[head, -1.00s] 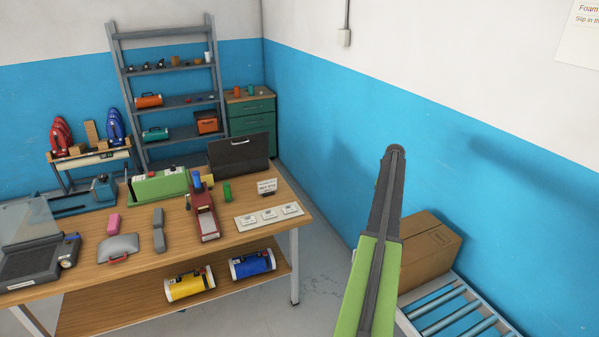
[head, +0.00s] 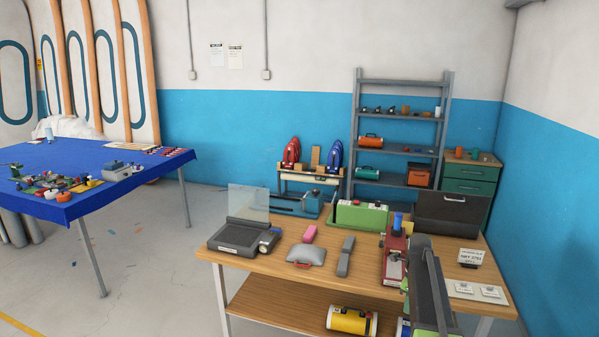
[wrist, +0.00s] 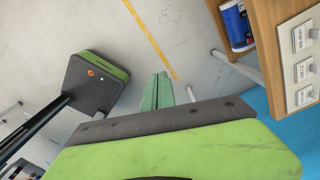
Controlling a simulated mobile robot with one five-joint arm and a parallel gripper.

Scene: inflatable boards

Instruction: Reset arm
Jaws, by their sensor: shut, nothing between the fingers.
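My arm (head: 428,285), dark grey with a green part, rises at the lower right of the head view, in front of the workbench. I cannot make out the fingertips there. In the wrist view my gripper (wrist: 158,90) shows as two green fingers close together, shut and empty, over the pale floor. A dark and green box on a pole at the left of the wrist view appears to be part of my own body.
The wooden workbench (head: 240,259) holds tools, a green case (head: 360,215) and a red device (head: 394,255). Grey shelves (head: 402,83) stand behind. The wrist view shows a blue cylinder (wrist: 236,24) on the bench's shelf.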

